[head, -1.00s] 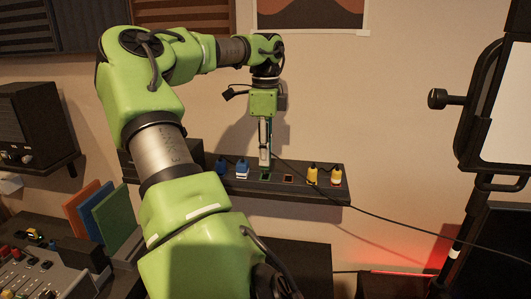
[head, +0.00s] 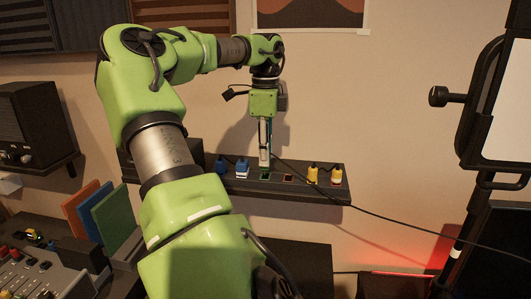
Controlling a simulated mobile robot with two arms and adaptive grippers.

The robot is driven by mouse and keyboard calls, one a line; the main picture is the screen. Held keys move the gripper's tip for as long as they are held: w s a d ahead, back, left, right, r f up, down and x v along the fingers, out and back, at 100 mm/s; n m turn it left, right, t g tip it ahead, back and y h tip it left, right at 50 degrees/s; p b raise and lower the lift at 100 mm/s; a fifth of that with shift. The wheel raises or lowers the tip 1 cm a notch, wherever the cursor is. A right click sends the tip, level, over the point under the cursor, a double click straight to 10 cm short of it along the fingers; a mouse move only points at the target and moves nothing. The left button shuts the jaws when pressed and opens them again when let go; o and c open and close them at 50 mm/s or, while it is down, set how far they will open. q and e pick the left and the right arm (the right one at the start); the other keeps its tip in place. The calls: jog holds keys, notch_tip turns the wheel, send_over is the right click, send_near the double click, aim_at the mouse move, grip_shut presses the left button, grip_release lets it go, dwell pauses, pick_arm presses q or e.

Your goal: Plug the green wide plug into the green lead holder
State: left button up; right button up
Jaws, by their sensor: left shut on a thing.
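My left gripper (head: 265,160) points straight down over the black shelf strip (head: 325,195) against the wall. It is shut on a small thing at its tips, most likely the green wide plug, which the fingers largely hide. The green lead holder (head: 265,177) is a green-edged square slot in the strip, directly below the fingertips. I cannot tell whether the held plug touches the slot or sits just above it. My right gripper is not in view.
An orange-edged slot (head: 288,178) beside the green one looks empty. A screen on a stand (head: 500,110) is at far right; a mixer (head: 40,255) is at lower left.

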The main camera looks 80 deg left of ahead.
pick_arm(q)
jog(key=shift+f+b, duration=0.95)
jog(key=shift+f, duration=0.2)
jog(key=o, duration=1)
jog(key=shift+c, duration=0.2)
jog(key=shift+r, duration=0.15)
notch_tip(320, 180, up, 12)
